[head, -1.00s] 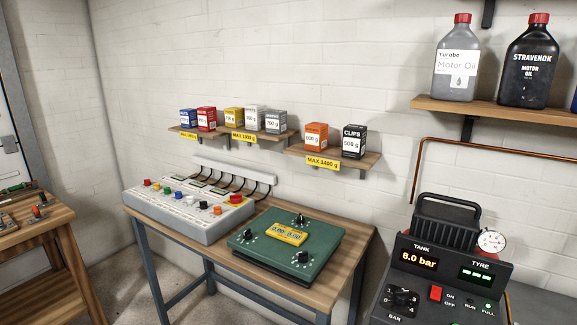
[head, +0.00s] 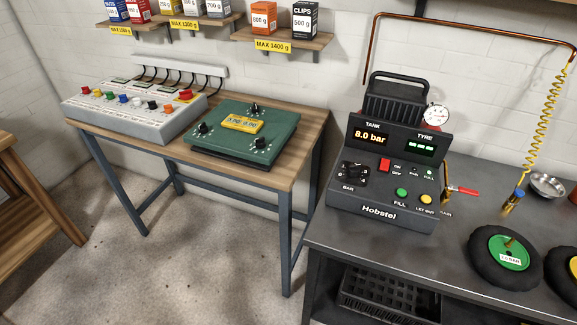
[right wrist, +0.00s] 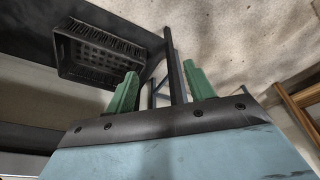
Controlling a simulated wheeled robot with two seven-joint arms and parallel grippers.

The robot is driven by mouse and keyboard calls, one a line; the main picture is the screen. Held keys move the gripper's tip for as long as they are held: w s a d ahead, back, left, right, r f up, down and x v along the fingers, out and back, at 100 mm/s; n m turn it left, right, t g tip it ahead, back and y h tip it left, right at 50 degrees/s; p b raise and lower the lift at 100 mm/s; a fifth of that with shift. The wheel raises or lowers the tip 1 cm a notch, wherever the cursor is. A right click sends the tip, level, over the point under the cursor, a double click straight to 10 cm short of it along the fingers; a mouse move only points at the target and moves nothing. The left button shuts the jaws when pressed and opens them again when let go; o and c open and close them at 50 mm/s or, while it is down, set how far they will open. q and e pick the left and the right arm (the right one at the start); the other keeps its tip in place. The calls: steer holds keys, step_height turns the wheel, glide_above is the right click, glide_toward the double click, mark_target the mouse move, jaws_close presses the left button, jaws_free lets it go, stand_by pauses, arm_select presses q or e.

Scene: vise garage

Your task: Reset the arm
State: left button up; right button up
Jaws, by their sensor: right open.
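My right gripper (right wrist: 162,92) shows in the right wrist view, with two green fingers spread apart and nothing between them. Beyond the fingers are a dark table leg and the concrete floor. A black crate (right wrist: 98,50) is at the upper left of that view, apart from the fingers. Neither of my arms shows in the head view. My left gripper is not in any view.
A wooden-topped table (head: 300,150) holds a grey switch panel (head: 135,110) and a green box (head: 235,135). A dark workbench (head: 400,250) holds a Hobstel compressor (head: 385,170) and wheels, including a green-hubbed wheel (head: 503,257). Floor (head: 150,270) at lower left is clear.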

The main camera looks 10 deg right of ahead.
steer(key=s+f+g, duration=0.1)
steer(key=s+f, duration=0.2)
steer(key=f, duration=0.4)
steer(key=s+f, duration=0.3)
steer(key=f, duration=0.4)
steer(key=s+d+f, duration=0.3)
steer(key=s+f, duration=0.6)
steer(key=s, duration=0.4)
steer(key=shift+d+f+g, duration=0.15)
steer(key=shift+f+g, duration=0.15)
steer(key=shift+g, duration=0.1)
